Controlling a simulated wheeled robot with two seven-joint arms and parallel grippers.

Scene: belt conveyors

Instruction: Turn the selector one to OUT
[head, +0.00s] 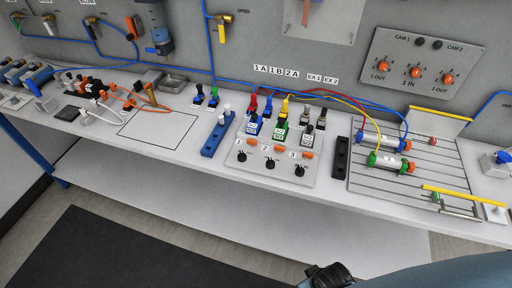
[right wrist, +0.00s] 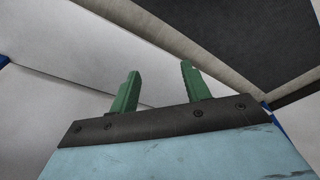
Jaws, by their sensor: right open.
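A grey wall panel (head: 424,62) at the upper right of the head view carries three orange knobs. The left knob (head: 382,66) is labelled 1 OUT, the middle knob (head: 416,73) 1 IN, the right knob (head: 447,79) 2 OUT. A sloped bench panel has black knobs marked 1 (head: 242,157), 2 (head: 270,163) and 3 (head: 299,170). Their pointer settings are too small to read. My right gripper (right wrist: 159,82) is open and empty, its green fingers apart. In the head view my right arm is at the bottom edge, well away from both panels. My left gripper is out of view.
Blue and green cylinders (head: 383,141) lie on a slotted plate (head: 420,190) at right, with looping hoses. A dark block (head: 341,158) stands beside the sloped panel. The bench's front edge and lower shelf (head: 220,208) lie between my right arm and the panels.

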